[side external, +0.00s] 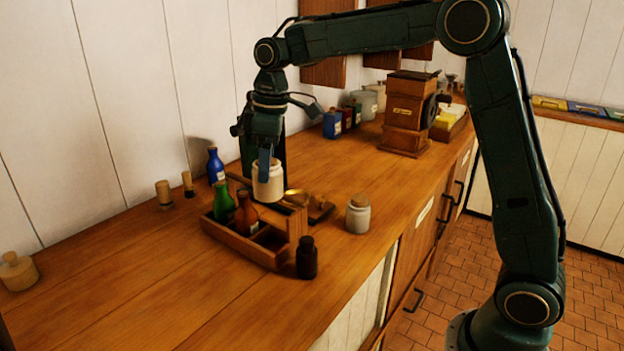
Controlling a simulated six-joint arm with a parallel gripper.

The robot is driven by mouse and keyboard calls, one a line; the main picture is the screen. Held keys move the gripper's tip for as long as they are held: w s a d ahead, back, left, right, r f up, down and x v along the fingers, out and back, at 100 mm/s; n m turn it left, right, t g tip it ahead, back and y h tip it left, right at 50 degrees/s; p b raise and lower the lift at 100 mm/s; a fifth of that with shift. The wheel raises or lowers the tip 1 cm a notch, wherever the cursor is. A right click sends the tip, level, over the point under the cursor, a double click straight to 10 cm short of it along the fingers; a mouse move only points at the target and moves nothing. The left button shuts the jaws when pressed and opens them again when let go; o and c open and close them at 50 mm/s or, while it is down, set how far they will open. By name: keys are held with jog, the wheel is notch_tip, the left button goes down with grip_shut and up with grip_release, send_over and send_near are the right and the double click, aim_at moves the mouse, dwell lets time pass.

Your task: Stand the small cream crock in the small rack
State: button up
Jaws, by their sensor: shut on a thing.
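The small cream crock (268,190) is held upright in my gripper (266,172), with one finger across its near side. It hangs just above or behind the back edge of a small wooden rack (238,246); the exact height gap is hard to tell. The rack stands on the counter and has compartments. A green bottle (223,205) and a brown bottle (246,216) stand in its left part. The front right compartment looks empty. The back of the rack is partly hidden by the crock and bottles.
A dark jar (306,260) stands close to the rack's right end. A corked pale crock (358,215) is further right. Brass pieces (300,197) lie in a wooden tray behind the rack. A blue bottle (215,165) stands behind left.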

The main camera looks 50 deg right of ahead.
notch_tip(320, 180, down, 10)
dwell(0.4)
jog(key=shift+f, duration=0.2)
jog(key=shift+f, duration=2.05)
jog(key=o, duration=1.1)
jog(key=shift+f, duration=0.15)
